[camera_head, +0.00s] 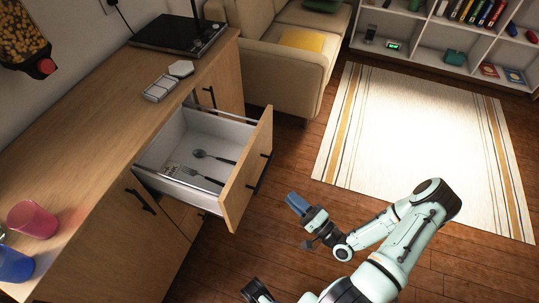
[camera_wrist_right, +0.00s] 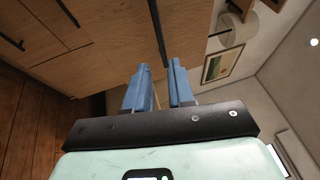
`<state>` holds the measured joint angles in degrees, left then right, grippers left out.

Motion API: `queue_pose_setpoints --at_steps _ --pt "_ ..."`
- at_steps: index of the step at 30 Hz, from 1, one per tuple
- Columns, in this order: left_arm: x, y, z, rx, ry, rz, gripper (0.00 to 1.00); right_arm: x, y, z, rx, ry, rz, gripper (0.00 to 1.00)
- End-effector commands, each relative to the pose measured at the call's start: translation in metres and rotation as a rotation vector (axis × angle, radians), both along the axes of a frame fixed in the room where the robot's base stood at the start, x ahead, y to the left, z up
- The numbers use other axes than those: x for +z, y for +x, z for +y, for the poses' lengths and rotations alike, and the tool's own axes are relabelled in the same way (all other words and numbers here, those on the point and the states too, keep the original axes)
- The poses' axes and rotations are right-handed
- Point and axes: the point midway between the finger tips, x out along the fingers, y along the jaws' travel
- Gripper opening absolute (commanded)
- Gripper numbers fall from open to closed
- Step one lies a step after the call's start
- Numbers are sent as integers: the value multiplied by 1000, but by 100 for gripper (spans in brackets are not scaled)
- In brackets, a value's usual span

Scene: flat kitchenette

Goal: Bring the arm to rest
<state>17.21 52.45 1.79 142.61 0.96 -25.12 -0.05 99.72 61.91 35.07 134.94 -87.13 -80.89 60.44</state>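My right arm reaches in from the lower right in the head view, over the wood floor. Its gripper (camera_head: 298,204), with blue fingers, hangs in front of and to the right of the open drawer (camera_head: 247,186), apart from it. In the right wrist view the two blue fingers (camera_wrist_right: 160,88) stand a small gap apart with nothing between them.
The drawer juts out from the wooden counter (camera_head: 105,120) and holds a spoon (camera_head: 213,157) and a fork (camera_head: 203,176). Pink and blue cups (camera_head: 32,219) stand on the counter. A beige sofa (camera_head: 280,65), striped rug (camera_head: 420,140) and shelf (camera_head: 430,30) lie beyond. Floor beside the drawer is clear.

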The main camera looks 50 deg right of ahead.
Motion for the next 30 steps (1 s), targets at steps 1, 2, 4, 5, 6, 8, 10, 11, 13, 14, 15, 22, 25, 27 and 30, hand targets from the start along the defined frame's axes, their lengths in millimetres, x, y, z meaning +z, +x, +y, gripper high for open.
queue_pose_setpoints --at_steps 1,2,4,5,6,8,10,11,13,14,15,22,25,27,30 --pt "0 0 0 0 0 0 47 0 0 0 0 0 0 23" --pt "0 0 0 0 0 0 47 0 0 0 0 0 0 23" --pt "0 0 0 0 0 0 47 0 0 0 0 0 0 23" --pt "0 0 0 0 0 0 47 0 0 0 0 0 0 23" --pt "0 0 0 0 0 0 47 0 0 0 1 0 1 23" --pt "2 0 0 0 0 0 47 -1 3 3 6 -1 13 23" --pt "7 0 0 0 0 1 47 -5 10 11 23 -8 53 23" --pt "10 0 0 -1 -1 2 47 -9 15 18 37 -13 84 23" --pt "19 -1 0 -2 -1 6 47 -21 27 39 81 -39 183 23" --pt "24 -2 0 -2 -2 7 47 -27 32 50 108 -55 238 23" --pt "31 -2 0 -3 -3 10 47 -37 38 68 152 -82 319 23" --pt "68 -5 0 -10 -6 31 47 -86 25 170 503 -333 774 23" --pt "84 -4 0 -12 -8 39 47 -94 1 202 680 -466 939 23" --pt "95 -4 -1 -14 -10 44 47 -93 -18 218 802 -560 1040 23" --pt "109 -2 -1 -17 -12 51 47 -85 -43 231 957 -678 1160 23"
